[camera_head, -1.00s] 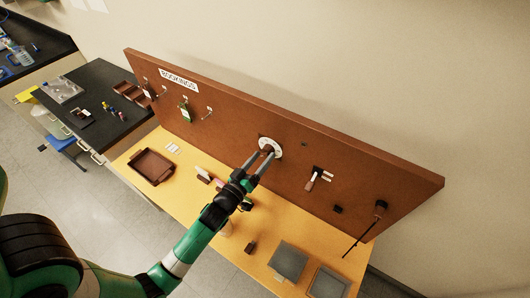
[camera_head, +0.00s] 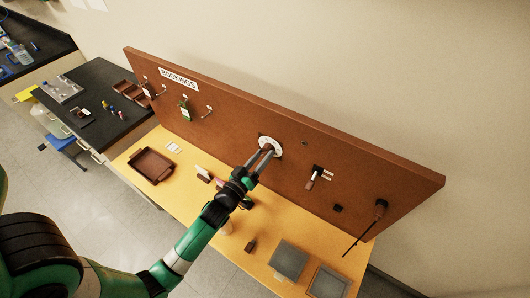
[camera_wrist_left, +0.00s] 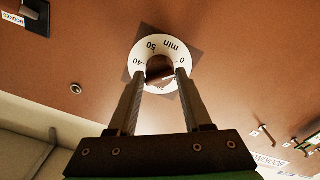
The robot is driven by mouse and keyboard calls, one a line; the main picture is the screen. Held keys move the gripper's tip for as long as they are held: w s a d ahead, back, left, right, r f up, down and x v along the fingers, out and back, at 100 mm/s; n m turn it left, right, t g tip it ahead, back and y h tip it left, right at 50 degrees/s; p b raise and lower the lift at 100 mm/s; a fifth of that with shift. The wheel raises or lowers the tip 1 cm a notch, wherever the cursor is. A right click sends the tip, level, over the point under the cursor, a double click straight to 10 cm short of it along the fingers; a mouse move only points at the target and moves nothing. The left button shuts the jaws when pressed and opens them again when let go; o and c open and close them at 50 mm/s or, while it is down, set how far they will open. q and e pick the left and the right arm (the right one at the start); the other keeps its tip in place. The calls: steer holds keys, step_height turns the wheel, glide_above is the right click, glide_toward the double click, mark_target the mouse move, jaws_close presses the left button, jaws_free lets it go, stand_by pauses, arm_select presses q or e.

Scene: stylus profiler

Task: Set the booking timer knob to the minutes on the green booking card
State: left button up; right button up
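The booking timer has a white dial ring (camera_head: 277,148) on the brown board. The wrist view shows the ring (camera_wrist_left: 148,48) marked 40, 50, min and 0, with a dark brown knob (camera_wrist_left: 158,67) in its middle. The green booking card (camera_head: 184,112) hangs on the board left of the dial, too small to read. My right gripper is out of view.
The board (camera_head: 235,125) stands along the back of a yellow table (camera_head: 195,180). A brown tray (camera_head: 152,165) and grey pads (camera_head: 288,260) lie on the table.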

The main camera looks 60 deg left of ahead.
arm_select(q)
jaws_close()
steer(key=m, duration=1)
steer(key=shift+m, duration=0.3)
steer(key=m, duration=1.5)
steer(key=shift+m, duration=0.4)
steer(key=m, duration=1.7)
steer(key=o, duration=1)
jaws_free()
